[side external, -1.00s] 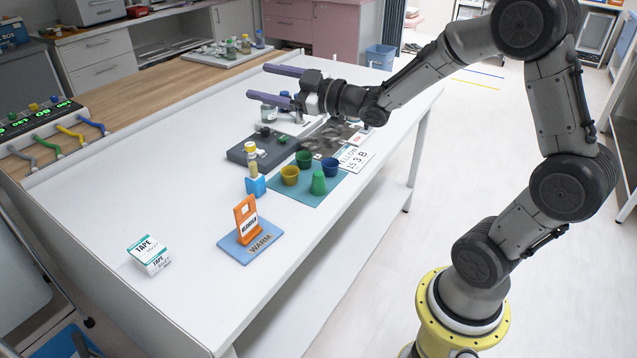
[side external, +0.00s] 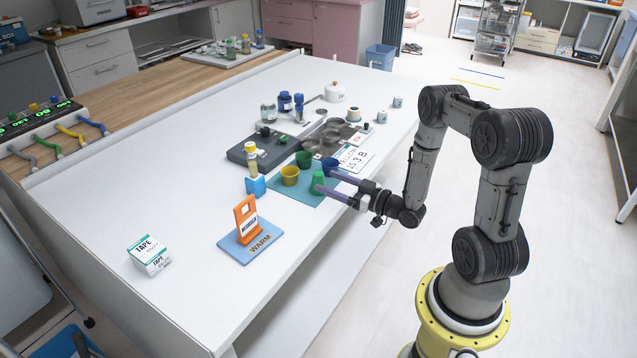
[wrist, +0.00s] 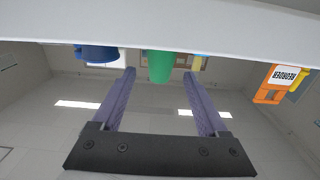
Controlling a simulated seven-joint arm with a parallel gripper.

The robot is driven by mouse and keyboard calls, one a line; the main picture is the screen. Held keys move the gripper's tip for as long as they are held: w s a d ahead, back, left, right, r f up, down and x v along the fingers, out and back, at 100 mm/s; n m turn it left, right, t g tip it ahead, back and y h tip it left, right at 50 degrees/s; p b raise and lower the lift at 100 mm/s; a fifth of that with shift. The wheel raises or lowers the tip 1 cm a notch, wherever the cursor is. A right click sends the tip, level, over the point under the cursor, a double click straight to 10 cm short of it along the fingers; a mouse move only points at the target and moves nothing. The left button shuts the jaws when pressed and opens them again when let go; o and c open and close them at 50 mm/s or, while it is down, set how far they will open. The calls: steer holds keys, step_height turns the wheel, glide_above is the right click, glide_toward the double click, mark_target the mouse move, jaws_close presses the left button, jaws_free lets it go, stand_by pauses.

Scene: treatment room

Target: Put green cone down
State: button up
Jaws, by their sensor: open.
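The green cone (side external: 318,179) stands upright on the teal mat (side external: 297,199), close to the mat's right edge. My gripper (side external: 326,181) is open and low at the table's right edge, its two purple fingers pointing at the cone. In the wrist view, which is upside down, the green cone (wrist: 160,65) shows between the fingertips (wrist: 159,75), with a gap on each side. Whether the tips reach past the cone is hard to tell.
A blue cup (side external: 330,165), a dark green cup (side external: 304,159) and a yellow cup (side external: 290,176) stand close by on the mat. A lettered card (side external: 356,158) lies behind. An orange holder (side external: 246,218) stands nearer the front.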

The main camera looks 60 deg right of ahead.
mark_target(318, 178)
steer(key=w, duration=0.4)
steer(key=shift+w, duration=0.25)
steer(key=shift+c, duration=0.2)
jaws_close()
